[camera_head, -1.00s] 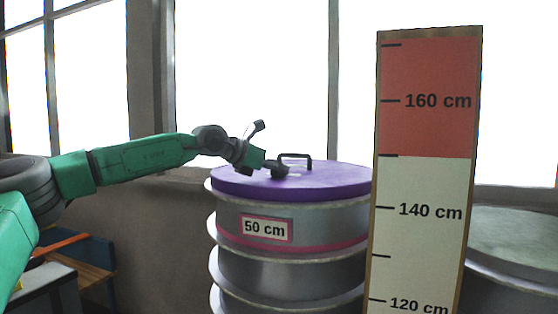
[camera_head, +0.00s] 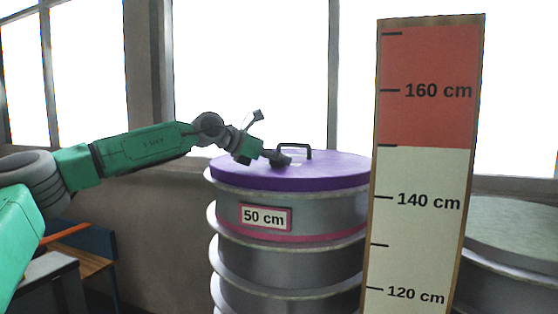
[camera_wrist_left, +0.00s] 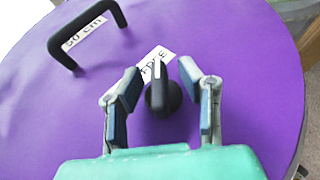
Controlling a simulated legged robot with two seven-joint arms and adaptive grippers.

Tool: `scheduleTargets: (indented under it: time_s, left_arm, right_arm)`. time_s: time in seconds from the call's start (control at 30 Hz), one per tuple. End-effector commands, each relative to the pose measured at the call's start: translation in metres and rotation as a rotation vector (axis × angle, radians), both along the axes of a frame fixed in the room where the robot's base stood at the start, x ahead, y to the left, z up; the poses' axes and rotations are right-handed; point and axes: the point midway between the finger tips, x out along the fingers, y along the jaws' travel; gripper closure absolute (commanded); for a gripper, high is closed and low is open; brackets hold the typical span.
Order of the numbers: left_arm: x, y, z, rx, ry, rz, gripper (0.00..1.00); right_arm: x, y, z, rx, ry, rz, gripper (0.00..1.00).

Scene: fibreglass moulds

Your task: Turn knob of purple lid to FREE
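The purple lid (camera_head: 330,172) lies on top of a stack of grey round moulds. It also fills most of the left wrist view (camera_wrist_left: 240,110). A black knob (camera_wrist_left: 162,96) stands on the lid, with a pale line on its top pointing toward a white label (camera_wrist_left: 155,60). The label reads "FREE", partly covered by the knob. My left gripper (camera_wrist_left: 160,80) is open, one finger on each side of the knob, with visible gaps. In the head view my left gripper (camera_head: 284,158) is at the lid's top and hides the knob. My right gripper is not in view.
A black handle (camera_head: 296,148) stands on the lid behind the gripper. A tall measuring board (camera_head: 420,170) stands right of the stack and covers its right edge. Another grey round mould (camera_head: 515,235) is at the far right. Windows and a wall are behind.

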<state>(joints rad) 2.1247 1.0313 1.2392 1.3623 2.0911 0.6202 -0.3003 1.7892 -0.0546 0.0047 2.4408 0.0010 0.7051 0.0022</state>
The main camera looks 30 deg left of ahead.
Motion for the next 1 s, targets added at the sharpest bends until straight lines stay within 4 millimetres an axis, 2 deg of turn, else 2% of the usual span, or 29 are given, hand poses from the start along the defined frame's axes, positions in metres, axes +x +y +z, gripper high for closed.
scheduleTargets:
  time_s: [0.2,0.33,0.7,1.0]
  left_arm:
    - [-0.002,0.002,0.001,-0.001,-0.002,0.001,0.67]
    - [-0.011,0.007,0.006,-0.002,-0.004,0.001,0.67]
    - [-0.071,0.041,0.033,-0.002,-0.003,0.001,0.67]
    - [-0.094,0.052,0.044,-0.001,0.002,0.001,0.67]
  right_arm:
    - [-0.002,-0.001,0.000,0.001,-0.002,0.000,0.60]
    - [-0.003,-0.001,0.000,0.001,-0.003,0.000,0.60]
    - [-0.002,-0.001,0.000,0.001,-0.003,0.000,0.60]
    - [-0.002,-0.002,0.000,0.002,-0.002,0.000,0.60]
